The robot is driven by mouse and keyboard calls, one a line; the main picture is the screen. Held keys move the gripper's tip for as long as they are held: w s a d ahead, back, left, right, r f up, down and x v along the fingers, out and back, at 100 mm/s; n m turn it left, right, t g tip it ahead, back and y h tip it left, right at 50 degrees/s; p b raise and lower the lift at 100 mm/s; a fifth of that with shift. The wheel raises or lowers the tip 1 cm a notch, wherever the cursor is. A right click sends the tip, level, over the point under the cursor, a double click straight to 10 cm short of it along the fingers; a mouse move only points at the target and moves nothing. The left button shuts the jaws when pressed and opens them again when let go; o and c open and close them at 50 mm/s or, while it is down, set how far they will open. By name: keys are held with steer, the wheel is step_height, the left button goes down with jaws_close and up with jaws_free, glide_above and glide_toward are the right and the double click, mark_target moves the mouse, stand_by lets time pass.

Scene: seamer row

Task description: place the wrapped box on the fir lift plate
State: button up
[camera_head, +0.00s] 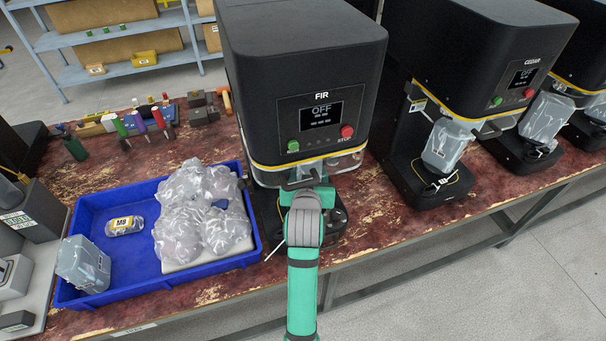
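The FIR seamer (303,75) is a black machine with a yellow trim line, and its screen reads OFF. Its black base with the lift plate (335,217) is largely hidden behind my arm. My gripper (304,184) is under the FIR head, in front of the machine, seen from behind. Its fingers are mostly hidden. Something clear or pale shows just beyond it, but I cannot tell if it is held. A clear wrapped box (84,264) leans at the left end of the blue tray (138,311).
Plastic-wrapped bundles (200,210) and a small labelled pack (124,226) lie in the tray. The CEDAR seamer (480,65) stands to the right with a wrapped box (447,145) on it. Tools and coloured bottles (140,122) lie behind the tray.

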steer(key=shift+a+f, duration=0.25)
steer(key=shift+a, duration=0.8)
steer(key=o, duration=1.3)
steer(key=shift+f, duration=0.15)
